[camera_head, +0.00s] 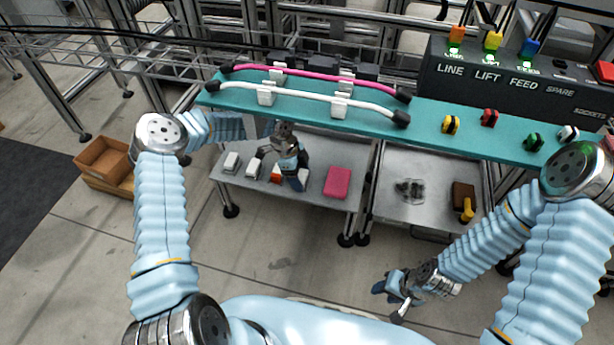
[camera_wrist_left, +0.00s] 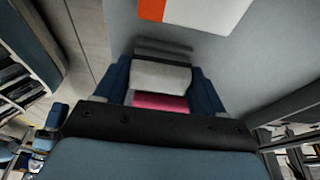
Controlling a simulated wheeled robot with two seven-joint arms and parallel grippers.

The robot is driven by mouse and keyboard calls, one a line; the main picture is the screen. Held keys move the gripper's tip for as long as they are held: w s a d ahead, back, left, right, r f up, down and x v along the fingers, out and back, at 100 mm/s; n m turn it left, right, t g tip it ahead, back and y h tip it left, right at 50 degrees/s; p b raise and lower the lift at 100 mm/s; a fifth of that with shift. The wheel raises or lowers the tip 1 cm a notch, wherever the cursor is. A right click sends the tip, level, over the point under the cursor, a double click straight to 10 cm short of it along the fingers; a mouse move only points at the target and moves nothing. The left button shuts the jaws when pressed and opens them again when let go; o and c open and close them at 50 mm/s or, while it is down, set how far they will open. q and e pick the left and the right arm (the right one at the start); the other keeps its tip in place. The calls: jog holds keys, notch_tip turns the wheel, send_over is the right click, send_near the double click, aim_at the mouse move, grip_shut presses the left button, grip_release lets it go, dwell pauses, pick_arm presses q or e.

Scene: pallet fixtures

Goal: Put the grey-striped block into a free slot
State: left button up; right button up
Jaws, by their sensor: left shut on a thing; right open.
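The grey-striped block (camera_wrist_left: 160,75) looks white with a grey band at its far edge in the left wrist view. It sits between the two blue fingers of my left gripper (camera_wrist_left: 160,82), which is shut on it. In the head view my left gripper (camera_head: 287,172) is low over the metal lower shelf (camera_head: 318,195) and partly hides the block. A white block with an orange band (camera_head: 276,173) is close beside it; it also shows in the left wrist view (camera_wrist_left: 205,10). My right gripper (camera_head: 402,293) is open and empty, away from the shelves. I cannot make out a free slot.
White blocks (camera_head: 231,162) stand to the left on the lower shelf, and a pink pad (camera_head: 338,182) lies to the right. The teal board (camera_head: 425,118) above carries a pink tube (camera_head: 310,77) and a white tube (camera_head: 305,96). A second tray (camera_head: 425,215) is at right.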

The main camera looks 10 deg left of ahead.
aim_at(300, 175)
pick_arm(q)
jog(key=shift+f, duration=0.2)
jog(key=o, duration=1)
jog(key=shift+r, duration=0.1)
jog(key=shift+o, duration=0.2)
jog(key=shift+a+r, duration=0.15)
jog(key=shift+r, duration=0.35)
jog(key=v, duration=0.3)
jog(key=shift+a+r+p, duration=0.15)
jog(key=shift+r+p, duration=0.15)
jog(key=shift+r, duration=0.05)
jog(key=shift+a+r, duration=0.3)
jog(key=shift+a, duration=0.55)
jog(key=a, duration=1)
jog(key=shift+w+a, duration=0.1)
jog(key=shift+a, duration=0.1)
